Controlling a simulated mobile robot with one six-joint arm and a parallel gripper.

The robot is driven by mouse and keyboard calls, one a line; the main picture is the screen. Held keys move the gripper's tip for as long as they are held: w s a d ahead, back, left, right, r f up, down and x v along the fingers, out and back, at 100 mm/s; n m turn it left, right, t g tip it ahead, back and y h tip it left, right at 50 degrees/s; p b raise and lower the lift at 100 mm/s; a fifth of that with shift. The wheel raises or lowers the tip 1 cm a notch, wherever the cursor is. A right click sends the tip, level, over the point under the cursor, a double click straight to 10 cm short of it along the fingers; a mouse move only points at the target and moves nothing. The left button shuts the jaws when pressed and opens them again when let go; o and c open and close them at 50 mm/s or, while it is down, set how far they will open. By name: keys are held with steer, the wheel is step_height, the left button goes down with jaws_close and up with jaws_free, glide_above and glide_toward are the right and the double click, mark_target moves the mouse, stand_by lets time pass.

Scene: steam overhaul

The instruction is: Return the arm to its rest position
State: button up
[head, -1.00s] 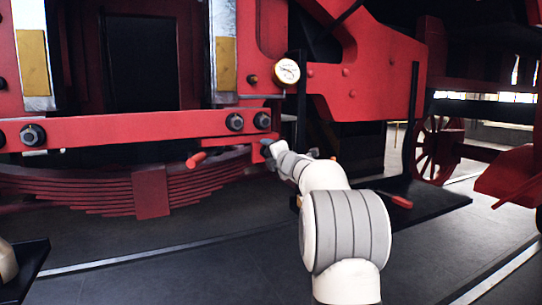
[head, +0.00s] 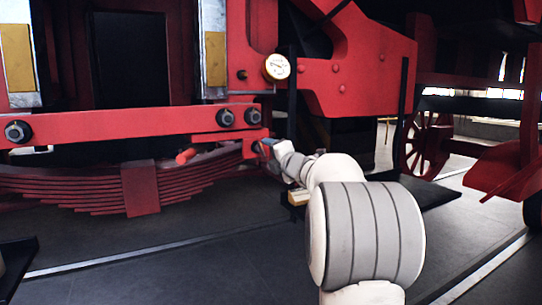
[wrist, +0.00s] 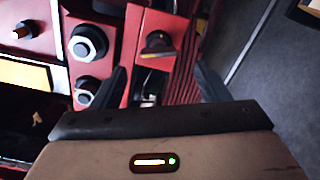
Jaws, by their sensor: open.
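My white and grey arm reaches forward from the lower right in the head view, toward the red frame of the locomotive. My gripper (head: 266,149) is at its far end, small and partly hidden, close to the right end of the red beam (head: 110,127). In the wrist view my gripper (wrist: 160,80) has its two dark fingers spread wide with nothing held between them. A red block with a dark round knob (wrist: 158,45) shows beyond the fingers. I cannot tell whether the fingers touch anything.
Large bolts (head: 225,117) stand out from the beam, and a red handle (head: 187,155) juts out below it. A leaf spring (head: 140,190) hangs lower. A round gauge (head: 277,67) is above my gripper. A black shelf (head: 440,194) is behind my arm. The floor (head: 190,270) at front is clear.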

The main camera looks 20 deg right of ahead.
steer(key=s+a+r+m+g+h+p, duration=0.2)
steer(key=s+a+m+g+h+p, duration=0.4)
steer(key=s+m+p, duration=0.5)
steer(key=s+a+f+m+g+y+p, duration=0.1)
steer(key=s+a+f+m+g+p, duration=0.1)
steer(key=s+a, duration=0.3)
steer(key=s+a+f+m+g+y+p, duration=0.2)
steer(key=s+a+f+m+g+p, duration=0.1)
steer(key=s, duration=1.1)
steer(key=s+a+f+m+g+y+p, duration=0.2)
steer(key=s+a+f+m+g+p, duration=0.1)
steer(key=s+a, duration=0.5)
step_height(320, 180, down, 2)
steer(key=s+m+g, duration=0.1)
steer(key=s+m, duration=0.1)
steer(key=m, duration=0.1)
steer(key=shift+f, duration=0.25)
